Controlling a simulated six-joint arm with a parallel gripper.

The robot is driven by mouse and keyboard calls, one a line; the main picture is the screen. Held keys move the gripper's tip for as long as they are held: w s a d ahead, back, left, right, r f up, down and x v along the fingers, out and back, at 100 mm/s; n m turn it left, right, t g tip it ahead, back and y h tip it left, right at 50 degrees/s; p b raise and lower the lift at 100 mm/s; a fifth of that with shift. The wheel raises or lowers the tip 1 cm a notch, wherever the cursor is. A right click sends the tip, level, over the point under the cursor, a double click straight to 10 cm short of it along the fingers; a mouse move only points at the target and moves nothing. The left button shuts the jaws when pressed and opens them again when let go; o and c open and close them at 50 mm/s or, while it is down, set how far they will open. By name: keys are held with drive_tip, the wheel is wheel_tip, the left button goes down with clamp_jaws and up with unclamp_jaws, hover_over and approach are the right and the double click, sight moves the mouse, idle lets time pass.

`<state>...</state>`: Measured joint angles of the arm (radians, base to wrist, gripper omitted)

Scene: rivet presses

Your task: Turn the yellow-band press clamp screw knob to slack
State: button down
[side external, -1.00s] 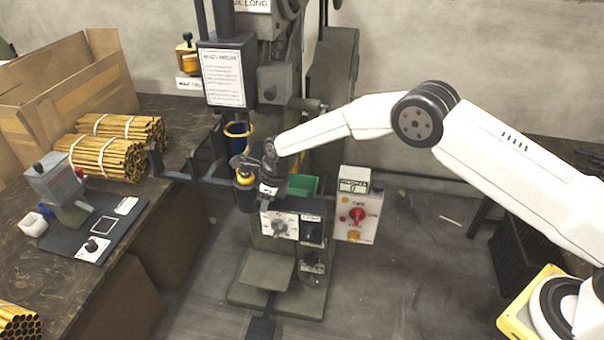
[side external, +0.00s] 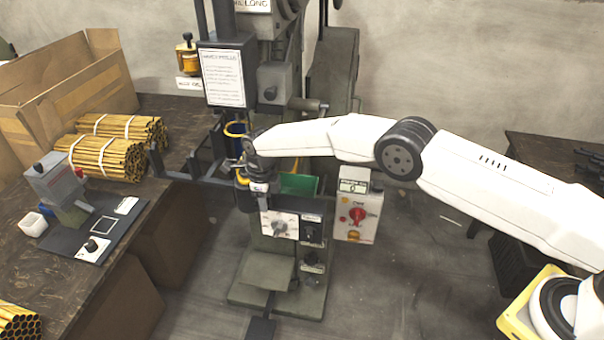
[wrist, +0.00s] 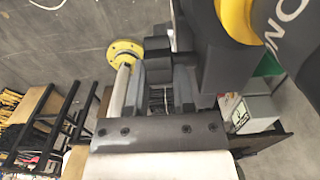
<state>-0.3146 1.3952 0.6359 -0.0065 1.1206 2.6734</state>
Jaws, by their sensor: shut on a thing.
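The press (side external: 285,240) stands in the middle of the side external view, with a yellow band (side external: 236,129) around its upper column. My gripper (side external: 238,168) is at the press just below that band. In the wrist view my gripper (wrist: 160,80) has its two dark fingers closed on a dark block-like part, which I take to be the clamp screw knob (wrist: 157,66). The knob is mostly hidden by the fingers there, and I cannot make it out in the side external view. Its turn angle cannot be told.
A yellow round disc (wrist: 125,52) sits close left of the fingers. A control box with a red knob (side external: 357,215) stands right of the press. The bench (side external: 50,270) at left holds tube bundles (side external: 105,157) and a small grey fixture (side external: 57,185). Dark bars reach from press to bench.

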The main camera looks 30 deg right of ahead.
drive_tip(key=shift+c, duration=2.3)
unclamp_jaws()
drive_tip(key=shift+r, duration=0.15)
drive_tip(key=shift+r, duration=1.45)
drive_tip(key=s+d+r, duration=0.3)
drive_tip(key=s+r, duration=0.7)
drive_tip(key=s, duration=0.3)
drive_tip(key=shift+s+d, duration=0.3)
drive_tip(key=shift+d, duration=0.05)
drive_tip(key=shift+f, duration=0.1)
